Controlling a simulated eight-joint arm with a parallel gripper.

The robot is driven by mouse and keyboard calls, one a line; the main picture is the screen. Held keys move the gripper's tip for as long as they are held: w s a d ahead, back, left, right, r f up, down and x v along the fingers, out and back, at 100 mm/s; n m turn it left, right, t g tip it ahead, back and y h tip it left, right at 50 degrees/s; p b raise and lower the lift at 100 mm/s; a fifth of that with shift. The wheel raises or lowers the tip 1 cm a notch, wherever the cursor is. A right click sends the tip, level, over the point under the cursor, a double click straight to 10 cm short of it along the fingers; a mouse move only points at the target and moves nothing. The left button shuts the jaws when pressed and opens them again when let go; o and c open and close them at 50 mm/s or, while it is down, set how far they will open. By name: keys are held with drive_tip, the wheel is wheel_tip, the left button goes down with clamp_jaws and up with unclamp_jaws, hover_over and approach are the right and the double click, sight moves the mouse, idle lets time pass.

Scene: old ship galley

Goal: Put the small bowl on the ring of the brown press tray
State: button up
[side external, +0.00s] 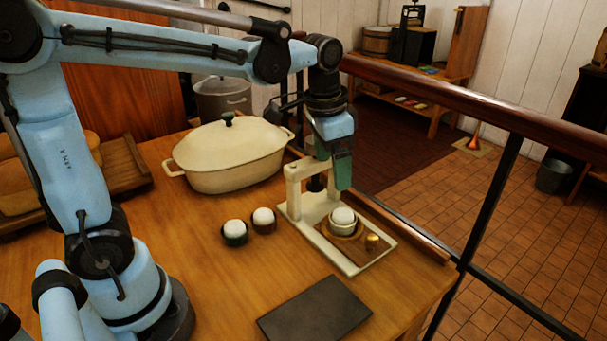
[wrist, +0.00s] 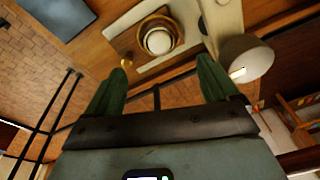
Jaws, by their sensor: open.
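The press (side external: 296,192) has a pale upright frame and a flat tray with a cream rim (side external: 350,269) and a brownish inner floor. A small pale bowl (side external: 343,230) holding a white ball sits at the brown ring (side external: 357,234) on the tray. In the wrist view the bowl (wrist: 159,40) appears inside the ring (wrist: 142,25). Whether it is fully seated I cannot tell. My gripper (side external: 342,187) has green fingers and is above and behind the bowl, beside the press frame. In the wrist view my gripper (wrist: 160,66) is open and empty, its fingers apart from the bowl.
Two dark cups, one (side external: 235,238) beside the other (side external: 264,226), hold white balls left of the press. A cream casserole (side external: 228,160) stands behind, and a dark slab (side external: 314,311) lies in front. A small brass knob (side external: 372,241) is on the tray. A railing (side external: 480,215) runs along the right.

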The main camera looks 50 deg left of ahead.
drive_tip(key=s+a+f+n+t, duration=0.1)
drive_tip(key=s+f+n+t, duration=0.1)
drive_tip(key=s+t, duration=0.3)
drive_tip(key=shift+s+a+f+n, duration=0.35)
drive_tip(key=shift+s+n, duration=0.55)
drive_tip(key=shift+s, duration=1)
